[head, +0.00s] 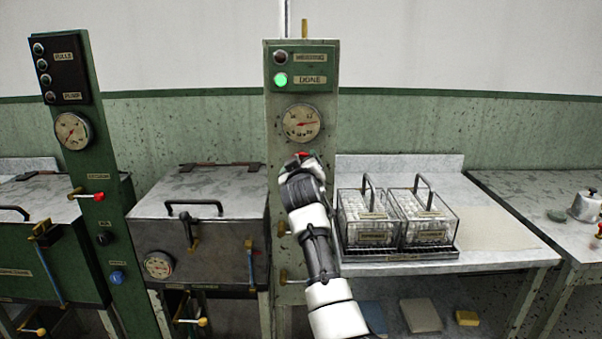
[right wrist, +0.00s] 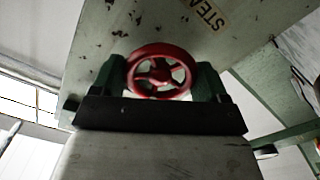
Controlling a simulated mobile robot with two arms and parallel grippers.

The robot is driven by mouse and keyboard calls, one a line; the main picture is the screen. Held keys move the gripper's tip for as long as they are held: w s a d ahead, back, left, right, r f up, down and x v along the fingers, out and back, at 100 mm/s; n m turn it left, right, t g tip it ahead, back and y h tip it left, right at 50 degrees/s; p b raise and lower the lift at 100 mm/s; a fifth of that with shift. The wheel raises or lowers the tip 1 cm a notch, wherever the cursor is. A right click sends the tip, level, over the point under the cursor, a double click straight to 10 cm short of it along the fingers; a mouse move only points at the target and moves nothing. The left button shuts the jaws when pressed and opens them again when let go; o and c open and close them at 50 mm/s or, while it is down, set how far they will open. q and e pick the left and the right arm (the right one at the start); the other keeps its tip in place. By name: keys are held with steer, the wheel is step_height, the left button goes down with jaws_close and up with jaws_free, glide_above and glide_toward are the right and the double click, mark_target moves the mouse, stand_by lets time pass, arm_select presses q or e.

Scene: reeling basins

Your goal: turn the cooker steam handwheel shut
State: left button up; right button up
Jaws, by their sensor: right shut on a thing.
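The red spoked steam handwheel (right wrist: 159,87) sits between the two fingers of my right gripper (right wrist: 162,76) in the right wrist view. The fingers press on either side of its rim, so the gripper is shut on it. Part of a "STEAM" label (right wrist: 207,13) shows on the panel beyond the wheel. In the head view my right arm reaches up to the green post (head: 329,130), and only a little red of the handwheel (head: 303,155) shows past the wrist, just below the dial gauge (head: 301,123). My left gripper is not in view.
Above the gauge, a green lamp (head: 280,79) is lit beside "DONE". A lidded metal cooker (head: 205,235) stands left of the post. Two glass-sided baskets (head: 424,210) stand in a dark tray on the right-hand table (head: 480,185), close to my arm.

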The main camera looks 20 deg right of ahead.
steer(key=shift+f+m+b, duration=0.1)
steer(key=shift+m+b, duration=0.5)
steer(key=shift+m, duration=1.6)
steer(key=o, duration=0.9)
